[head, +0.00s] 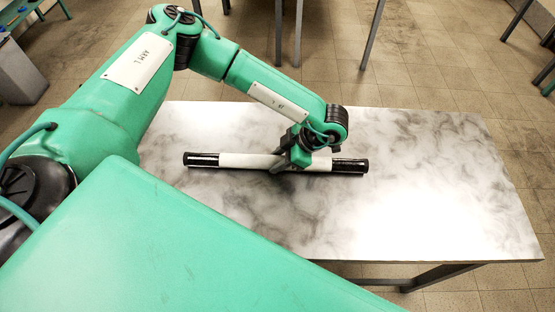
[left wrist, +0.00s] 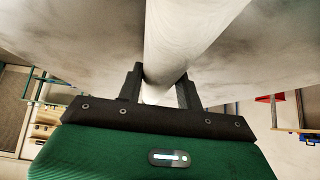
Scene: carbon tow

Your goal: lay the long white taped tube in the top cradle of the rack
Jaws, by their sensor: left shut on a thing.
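The long white tube (head: 245,161) with black taped ends lies crosswise over the marbled table in the head view. My left gripper (head: 288,163) is shut on the tube right of its middle. In the left wrist view the white tube (left wrist: 175,45) passes between the two dark fingers of the left gripper (left wrist: 160,85). I cannot tell whether the tube touches the table or is just above it. The rack and its top cradle do not show in either view. My right gripper does not show.
The marbled table (head: 440,190) is otherwise bare, with wide free room to the right of the tube. Metal legs (head: 288,35) of other furniture stand on the tiled floor behind it. A grey bin (head: 18,72) stands at the far left.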

